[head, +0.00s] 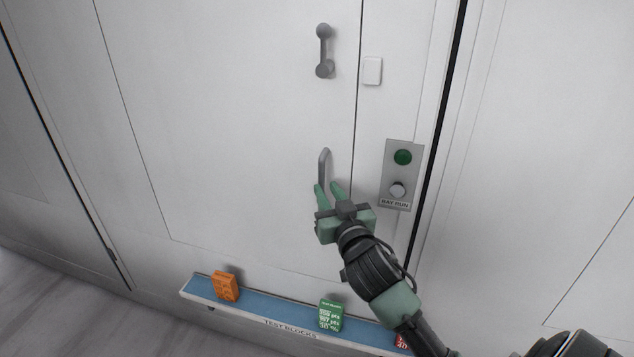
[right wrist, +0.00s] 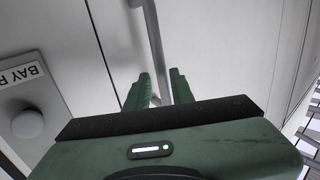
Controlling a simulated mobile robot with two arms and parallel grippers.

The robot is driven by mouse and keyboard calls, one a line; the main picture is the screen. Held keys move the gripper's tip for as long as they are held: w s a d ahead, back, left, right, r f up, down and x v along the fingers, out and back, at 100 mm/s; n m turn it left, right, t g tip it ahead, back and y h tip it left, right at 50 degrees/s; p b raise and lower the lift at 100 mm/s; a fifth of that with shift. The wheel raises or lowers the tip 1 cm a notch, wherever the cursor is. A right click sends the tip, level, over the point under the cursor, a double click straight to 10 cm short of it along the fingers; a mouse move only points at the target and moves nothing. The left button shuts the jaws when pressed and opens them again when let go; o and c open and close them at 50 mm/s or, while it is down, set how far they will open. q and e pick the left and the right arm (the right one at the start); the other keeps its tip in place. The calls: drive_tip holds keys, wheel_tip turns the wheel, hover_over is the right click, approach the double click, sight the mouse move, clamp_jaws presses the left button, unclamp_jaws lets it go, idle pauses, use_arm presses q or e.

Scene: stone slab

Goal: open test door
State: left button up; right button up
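The white test door (head: 230,130) stands closed and flush in the wall. A thin grey bar handle (head: 323,164) is fixed on it near its right edge; it also shows in the right wrist view (right wrist: 152,35). My right gripper (head: 328,188) is at the lower end of this handle. In the right wrist view its green fingers (right wrist: 159,76) stand apart, one on each side of the bar, with small gaps showing. The lower end of the handle is partly hidden by the gripper. My left gripper is not in view.
A thicker grey handle (head: 324,52) sits higher on the door, beside a white switch plate (head: 372,71). Right of the door is a BAY RUN panel (head: 389,175) with a green light and a knob. Below, a blue-topped ledge (head: 270,308) bears orange, green and red blocks.

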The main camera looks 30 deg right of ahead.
sight(322, 184)
drive_tip(key=shift+x, duration=2.2)
drive_tip(key=shift+a, duration=0.1)
clamp_jaws()
